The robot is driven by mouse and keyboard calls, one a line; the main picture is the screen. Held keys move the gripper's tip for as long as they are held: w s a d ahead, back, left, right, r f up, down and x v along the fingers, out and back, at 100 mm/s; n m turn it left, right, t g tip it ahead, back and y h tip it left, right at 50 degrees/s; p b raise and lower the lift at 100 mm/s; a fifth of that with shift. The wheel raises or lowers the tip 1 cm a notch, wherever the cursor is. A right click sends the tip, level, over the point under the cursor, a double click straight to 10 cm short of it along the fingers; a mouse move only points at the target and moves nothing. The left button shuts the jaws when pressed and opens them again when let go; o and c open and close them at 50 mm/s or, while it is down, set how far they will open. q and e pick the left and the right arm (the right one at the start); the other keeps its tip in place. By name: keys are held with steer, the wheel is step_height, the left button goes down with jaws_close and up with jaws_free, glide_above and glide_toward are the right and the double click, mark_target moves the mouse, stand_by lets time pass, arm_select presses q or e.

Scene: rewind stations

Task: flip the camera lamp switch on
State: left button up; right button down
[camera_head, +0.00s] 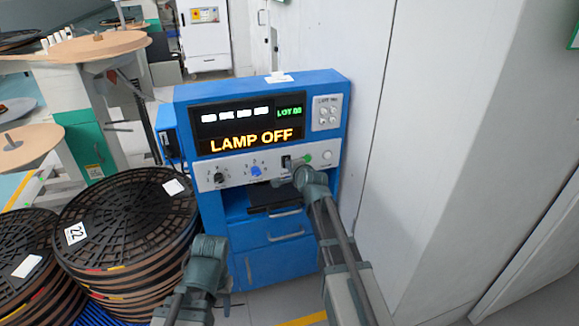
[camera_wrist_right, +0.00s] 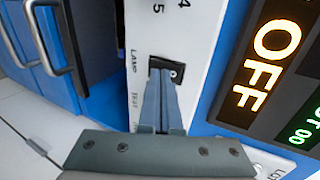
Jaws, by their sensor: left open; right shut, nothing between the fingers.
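The camera lamp switch (camera_wrist_right: 173,71) is a small black rocker on a pale panel, beside the printed word LAMP in the right wrist view. It also shows in the head view (camera_head: 286,161) as a dark spot on the blue cabinet's control strip. The display (camera_head: 256,139) reads LAMP OFF. My right gripper (camera_wrist_right: 160,76) is shut and empty, with its fingertips at the switch and covering part of it. I cannot tell whether they touch it. In the head view my right gripper (camera_head: 300,172) is in front of the strip. My left gripper (camera_head: 208,247) is low and away from the panel.
Knobs (camera_head: 256,171) sit left of the switch, and a green button (camera_head: 308,158) sits right of it. An open drawer (camera_head: 270,197) lies below the strip. Stacked black reels (camera_head: 125,215) stand at left. A white wall (camera_head: 440,120) closes the right side.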

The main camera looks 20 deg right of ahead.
steer(key=p+v, duration=0.4)
steer(key=v, duration=0.9)
steer(key=shift+s+f, duration=0.3)
steer(key=shift+s, duration=0.1)
steer(key=shift+s+f+b, duration=0.2)
steer(key=shift+f+b, duration=0.35)
steer(key=shift+f, duration=0.25)
steer(key=shift+w, duration=0.1)
